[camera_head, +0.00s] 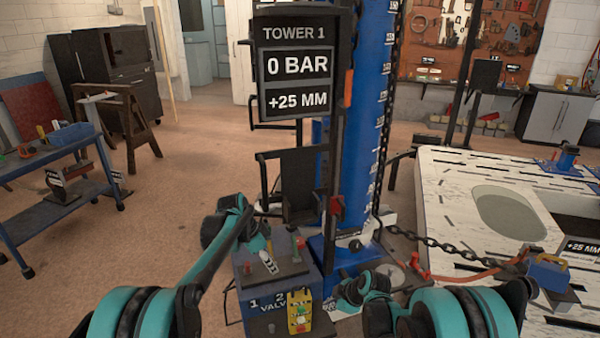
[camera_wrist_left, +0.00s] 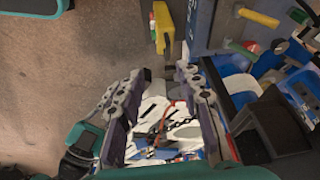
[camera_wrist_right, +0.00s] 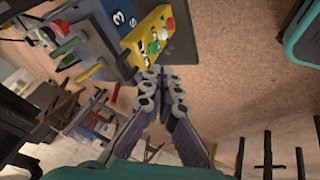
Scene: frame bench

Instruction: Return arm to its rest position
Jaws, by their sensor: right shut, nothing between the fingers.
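In the head view my left arm (camera_head: 212,262) reaches forward from the lower left, its wrist beside the valve box (camera_head: 245,300). My right arm (camera_head: 440,315) is at the lower right, its wrist low by the foot of the blue tower (camera_head: 365,120). The fingers are hard to make out there. In the left wrist view my left gripper (camera_wrist_left: 166,78) has its fingers apart, with nothing seen held between them. In the right wrist view my right gripper (camera_wrist_right: 161,76) has its fingertips together and empty, close below a yellow button panel (camera_wrist_right: 155,38).
The display (camera_head: 295,65) reads TOWER 1, 0 BAR, +25 MM. A chain (camera_head: 440,243) and an orange hose (camera_head: 470,275) run right to a white slotted bench (camera_head: 450,205). A blue cart (camera_head: 50,160) stands left. Open floor (camera_head: 180,180) lies between cart and tower.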

